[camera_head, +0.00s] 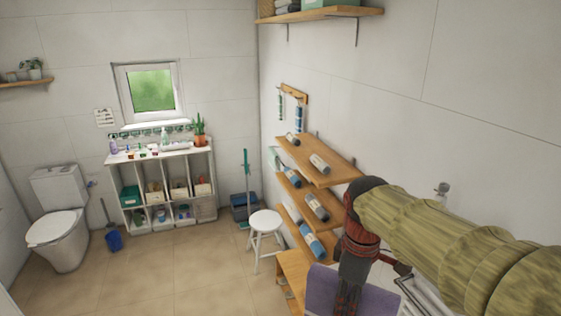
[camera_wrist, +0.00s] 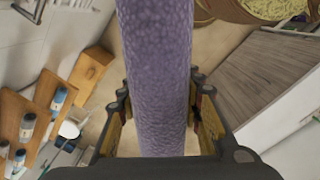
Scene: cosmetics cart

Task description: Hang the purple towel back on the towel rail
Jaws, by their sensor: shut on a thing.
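The purple towel (camera_head: 322,287) hangs at the bottom edge of the head view, partly hidden behind my arm and cut off by the frame. In the wrist view the towel (camera_wrist: 155,70) runs as a thick purple band between the two fingers of my gripper (camera_wrist: 160,105). The gripper is shut on it, with a finger on each side. In the head view my gripper (camera_head: 352,285) is partly hidden. Pale bars that look like the towel rail (camera_head: 418,296) show on the right wall beside my wrist, mostly hidden by my arm.
Wooden shelves (camera_head: 335,178) with rolled towels are on the right wall beyond my arm. A white stool (camera_head: 265,220) and a wooden bench (camera_head: 292,268) stand near that wall. A white cart (camera_head: 165,160) and a toilet (camera_head: 58,222) are at the back.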

